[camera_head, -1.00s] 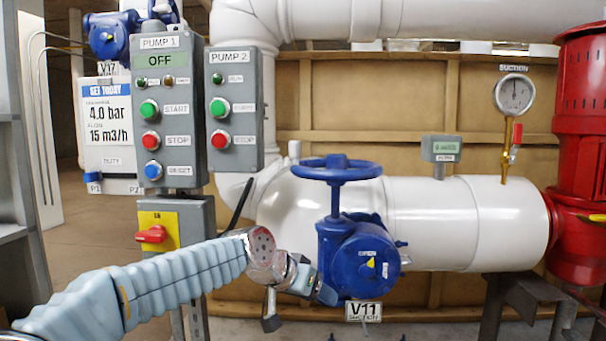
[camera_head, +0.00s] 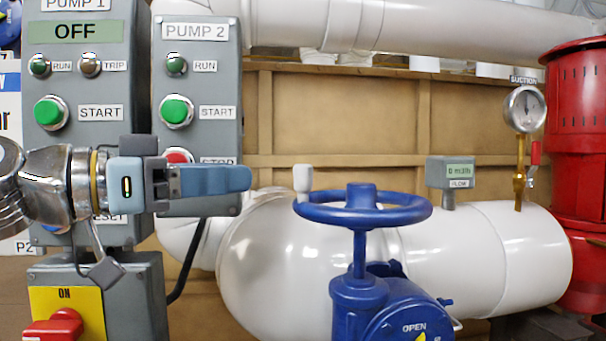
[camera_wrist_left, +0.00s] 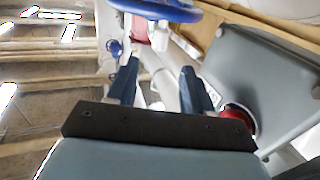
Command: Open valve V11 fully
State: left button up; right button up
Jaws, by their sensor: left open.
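The valve's blue handwheel (camera_head: 363,207) lies level on its upright stem in the head view. The blue valve body (camera_head: 358,306) below it is cut off by the bottom edge; an OPEN marking shows on it, and its V11 tag is out of view now. My left gripper (camera_head: 246,184) is left of the handwheel and a little above its rim, apart from it, pointing right. In the left wrist view, the two fingers of my left gripper (camera_wrist_left: 160,78) are spread and empty, and the handwheel (camera_wrist_left: 165,9) shows at the top edge. My right gripper is not in view.
The PUMP 1 panel (camera_head: 78,90) reads OFF; the PUMP 2 panel (camera_head: 195,75) is behind my left gripper. A red switch (camera_head: 62,326) is at lower left. A white pipe (camera_head: 450,255) runs behind the valve, with a flow display (camera_head: 457,172) and suction gauge (camera_head: 524,108).

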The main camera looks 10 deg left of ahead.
aim_at(312, 174)
pick_arm(q)
jog(key=p+x, duration=0.2)
jog(key=x, duration=1.1)
jog(key=shift+p, duration=0.35)
jog(key=shift+f, duration=0.1)
grip_shut()
